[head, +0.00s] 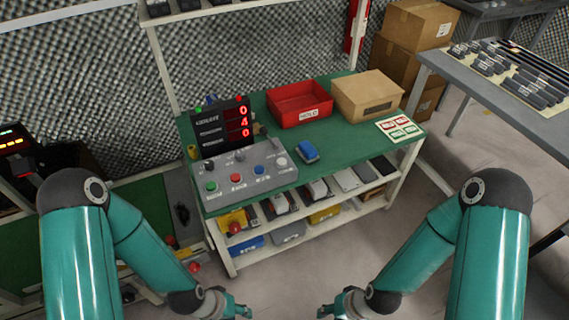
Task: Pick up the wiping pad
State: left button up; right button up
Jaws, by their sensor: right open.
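The wiping pad (307,152), a small blue block with a greyish lower side, lies on the green top of the workbench (340,145), right of the grey button panel and in front of the red bin. My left gripper (243,309) is low at the bottom edge of the head view, in front of the bench and well apart from the pad. Its fingers are small and partly cut off, so I cannot tell how they stand. My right gripper (324,311) is also at the bottom edge, open and empty, apart from the pad.
A grey button panel (225,187) with a red-digit display (222,125) stands left of the pad. A red bin (299,103) and a cardboard box (367,96) stand behind it. A label card (400,129) lies right. Shelves below hold several items. Green surface around the pad is clear.

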aim_at(305, 151)
jog(key=u, duration=0.15)
jog(key=k, duration=0.1)
jog(key=z, duration=0.35)
jog(key=i, duration=0.7)
jog(key=u, duration=0.25)
jog(key=k, duration=0.7)
jog(key=z, duration=0.35)
jog(key=i, duration=0.8)
jog(key=u, duration=1.2)
